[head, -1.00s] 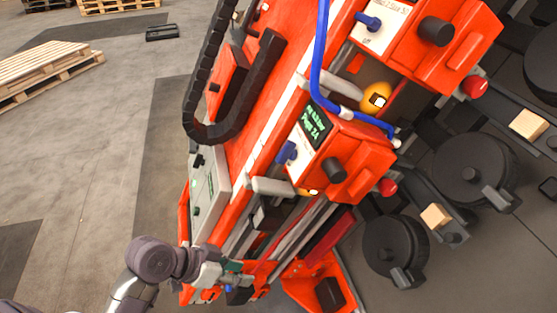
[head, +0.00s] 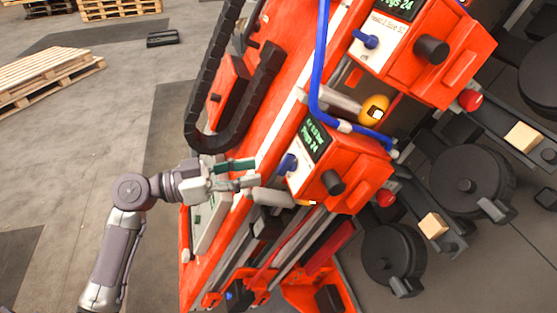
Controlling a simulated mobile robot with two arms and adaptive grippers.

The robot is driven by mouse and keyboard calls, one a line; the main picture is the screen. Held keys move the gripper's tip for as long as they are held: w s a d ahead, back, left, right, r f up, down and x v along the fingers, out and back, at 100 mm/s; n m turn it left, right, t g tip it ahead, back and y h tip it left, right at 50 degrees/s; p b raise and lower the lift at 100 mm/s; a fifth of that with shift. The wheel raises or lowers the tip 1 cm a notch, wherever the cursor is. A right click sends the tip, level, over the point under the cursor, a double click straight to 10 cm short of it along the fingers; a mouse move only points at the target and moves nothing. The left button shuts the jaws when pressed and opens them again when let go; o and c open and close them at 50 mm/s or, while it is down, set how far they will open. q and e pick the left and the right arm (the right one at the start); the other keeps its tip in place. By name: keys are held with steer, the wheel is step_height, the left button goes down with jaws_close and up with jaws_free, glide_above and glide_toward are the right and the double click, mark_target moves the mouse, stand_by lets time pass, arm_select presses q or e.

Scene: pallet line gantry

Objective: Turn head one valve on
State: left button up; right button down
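Two orange head units show on the gantry, an upper one (head: 455,72) and a lower one (head: 362,170). Each has a small dark display with green text; I cannot tell from the text which is head one. A blue valve knob (head: 287,163) sits on the lower unit's white face, and another blue knob (head: 365,40) on the upper unit's. My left gripper (head: 258,172) is just left of the lower knob, pointing at it. Its two fingers are apart, with nothing visible between them. It appears clear of the knob. My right gripper is out of view.
A blue hose (head: 317,75) runs down past the upper unit to the lower one. A black cable chain (head: 205,90) hangs above my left gripper. A grey cylinder (head: 272,196) lies just below the fingers. Open floor (head: 90,150) lies left.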

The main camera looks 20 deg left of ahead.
mark_target(280, 167)
arm_select(q)
steer(key=p+x, duration=0.1)
steer(key=x, duration=0.5)
steer(key=shift+w+d, duration=0.25)
steer(key=shift+d, duration=0.05)
jaws_close()
